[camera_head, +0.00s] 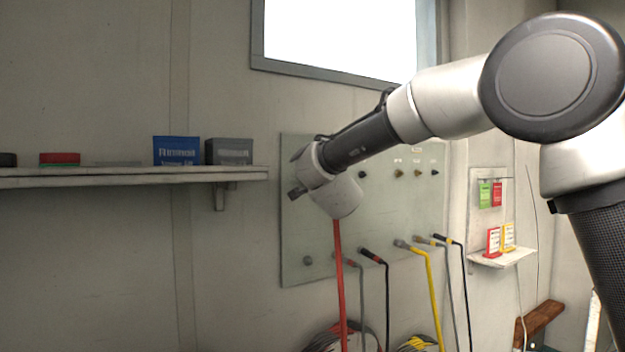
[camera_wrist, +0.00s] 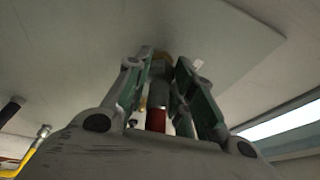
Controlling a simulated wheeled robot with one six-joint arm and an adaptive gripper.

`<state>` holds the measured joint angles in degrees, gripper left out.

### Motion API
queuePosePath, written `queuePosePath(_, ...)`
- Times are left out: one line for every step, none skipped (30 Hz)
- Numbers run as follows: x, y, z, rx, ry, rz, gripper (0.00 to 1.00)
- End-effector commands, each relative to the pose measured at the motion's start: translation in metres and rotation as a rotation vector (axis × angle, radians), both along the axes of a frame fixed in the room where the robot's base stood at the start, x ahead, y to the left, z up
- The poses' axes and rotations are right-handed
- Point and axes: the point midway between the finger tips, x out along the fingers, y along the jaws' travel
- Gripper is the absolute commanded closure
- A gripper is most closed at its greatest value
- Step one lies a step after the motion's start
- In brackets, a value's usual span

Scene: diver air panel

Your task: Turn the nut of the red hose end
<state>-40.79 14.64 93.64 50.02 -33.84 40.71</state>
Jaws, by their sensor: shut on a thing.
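The red hose (camera_head: 339,270) hangs down from behind my wrist in the head view. The wrist hides its upper end and my fingers there. In the wrist view my gripper (camera_wrist: 165,68) has its two fingers on both sides of the hose end (camera_wrist: 158,93), shut on it. The hose end is grey and dark, with a short red part of hose (camera_wrist: 156,120) below it. I cannot tell whether the hose end is seated on the port.
The pale panel (camera_head: 300,240) carries several ports. Other hoses hang to the right, among them a yellow hose (camera_head: 433,290) and black ones. A shelf (camera_head: 130,178) with boxes is at left. A small shelf (camera_head: 503,258) with tags is at right.

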Motion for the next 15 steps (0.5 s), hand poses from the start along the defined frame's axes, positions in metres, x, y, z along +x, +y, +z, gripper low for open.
queuePosePath(0.0002,-0.0008,-0.0040,0.009,0.014,-0.001,1.00)
queuePosePath(0.0003,-0.0009,-0.0041,0.015,0.019,0.000,1.00)
queuePosePath(0.0003,-0.0009,-0.0043,0.022,0.024,0.000,1.00)
queuePosePath(0.0002,-0.0011,-0.0044,0.025,0.026,0.000,1.00)
queuePosePath(0.0002,-0.0011,-0.0045,0.029,0.029,0.000,1.00)
queuePosePath(0.0002,-0.0011,-0.0045,0.032,0.031,0.000,0.99)
queuePosePath(0.0003,-0.0011,-0.0046,0.034,0.032,0.000,0.99)
queuePosePath(0.0003,-0.0011,-0.0047,0.035,0.034,0.000,1.00)
queuePosePath(0.0003,-0.0011,-0.0048,0.036,0.034,0.000,1.00)
queuePosePath(0.0003,-0.0011,-0.0048,0.037,0.035,0.001,1.00)
queuePosePath(0.0003,-0.0011,-0.0048,0.037,0.035,0.001,1.00)
queuePosePath(0.0003,-0.0011,-0.0049,0.037,0.035,0.001,1.00)
queuePosePath(0.0004,-0.0011,-0.0050,0.037,0.035,0.001,1.00)
queuePosePath(0.0003,-0.0012,-0.0050,0.037,0.035,0.001,1.00)
queuePosePath(0.0004,-0.0011,-0.0051,0.037,0.035,0.001,1.00)
